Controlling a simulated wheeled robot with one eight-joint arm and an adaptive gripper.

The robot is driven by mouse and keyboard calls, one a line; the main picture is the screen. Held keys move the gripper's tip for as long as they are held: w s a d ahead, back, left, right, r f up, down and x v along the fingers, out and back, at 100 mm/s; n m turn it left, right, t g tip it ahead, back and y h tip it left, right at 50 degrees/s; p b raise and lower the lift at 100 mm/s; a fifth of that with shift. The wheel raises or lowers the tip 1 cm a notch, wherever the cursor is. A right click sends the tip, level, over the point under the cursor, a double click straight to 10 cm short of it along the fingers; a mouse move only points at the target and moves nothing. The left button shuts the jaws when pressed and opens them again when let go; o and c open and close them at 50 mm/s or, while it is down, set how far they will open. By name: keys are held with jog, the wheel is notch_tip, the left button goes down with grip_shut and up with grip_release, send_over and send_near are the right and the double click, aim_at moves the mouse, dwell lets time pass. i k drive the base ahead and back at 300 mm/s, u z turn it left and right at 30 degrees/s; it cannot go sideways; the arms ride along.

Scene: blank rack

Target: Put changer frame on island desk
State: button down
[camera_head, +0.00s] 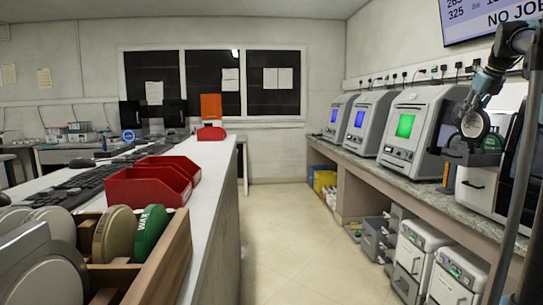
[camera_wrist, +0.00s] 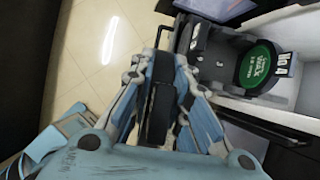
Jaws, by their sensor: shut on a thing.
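My gripper (camera_head: 480,98) is at the right of the head view, above the right-hand counter and in front of the machines. It is shut on the dark grey changer frame (camera_head: 472,157), whose near end meets the fingers. A round grey disc (camera_head: 475,124) shows at the frame. In the wrist view, the closed fingers (camera_wrist: 160,92) are in the middle, and the frame (camera_wrist: 212,62) extends beyond them with a green-labelled disc (camera_wrist: 256,64). The exact grip contact is partly hidden. The island desk (camera_head: 217,158) is the long white-topped counter at left.
Red bins (camera_head: 148,187), a keyboard (camera_head: 92,184) and a wooden rack of discs (camera_head: 172,245) occupy the desk. Several machines (camera_head: 405,127) line the right counter. The aisle floor (camera_head: 285,230) between is clear. A screen (camera_head: 490,18) hangs upper right.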

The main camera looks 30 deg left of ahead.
aim_at(198, 154)
jog(key=u, duration=0.7)
jog(key=i, duration=2.3)
jog(key=u, duration=2.3)
